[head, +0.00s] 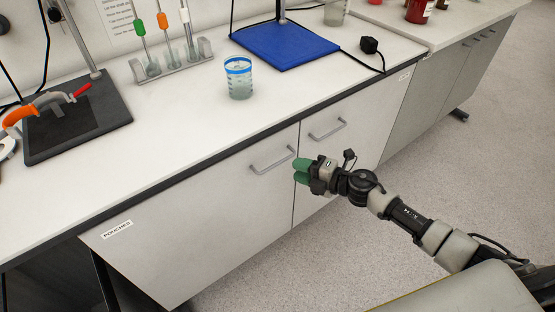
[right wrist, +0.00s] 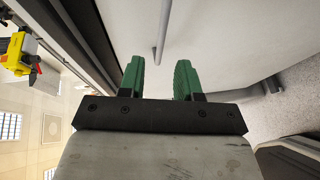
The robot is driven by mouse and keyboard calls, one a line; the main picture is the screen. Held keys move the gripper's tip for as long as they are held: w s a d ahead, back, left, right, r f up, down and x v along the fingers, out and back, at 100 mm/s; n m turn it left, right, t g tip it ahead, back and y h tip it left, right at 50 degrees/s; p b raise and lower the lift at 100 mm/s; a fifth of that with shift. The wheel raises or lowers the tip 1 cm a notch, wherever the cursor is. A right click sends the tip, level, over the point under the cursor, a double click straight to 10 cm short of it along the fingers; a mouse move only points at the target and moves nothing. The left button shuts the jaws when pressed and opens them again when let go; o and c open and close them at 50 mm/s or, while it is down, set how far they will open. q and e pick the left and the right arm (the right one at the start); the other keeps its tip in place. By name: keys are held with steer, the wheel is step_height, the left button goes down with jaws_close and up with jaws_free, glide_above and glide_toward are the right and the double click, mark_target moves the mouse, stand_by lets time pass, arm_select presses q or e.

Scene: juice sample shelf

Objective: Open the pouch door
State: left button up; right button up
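The pouch door (head: 190,235) is the left white cabinet door under the counter, with a "POUCHES" label (head: 117,229) at its lower left. It looks closed. Its grey bar handle (head: 272,164) is near its upper right corner. My right gripper (head: 300,171) is just right of this handle, near the seam between the two doors. In the right wrist view its green fingers (right wrist: 158,78) are apart with nothing between them. A grey bar handle (right wrist: 162,30) lies ahead, roughly in line with the gap, apart from the fingertips. My left gripper is not in view.
The neighbouring door (head: 345,150) has its own handle (head: 327,130) close behind my right gripper. The floor (head: 440,160) in front is clear.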

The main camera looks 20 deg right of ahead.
mark_target(278, 163)
steer(key=x, duration=0.7)
steer(key=shift+w+f, duration=0.15)
steer(key=shift+f, duration=0.05)
jaws_close()
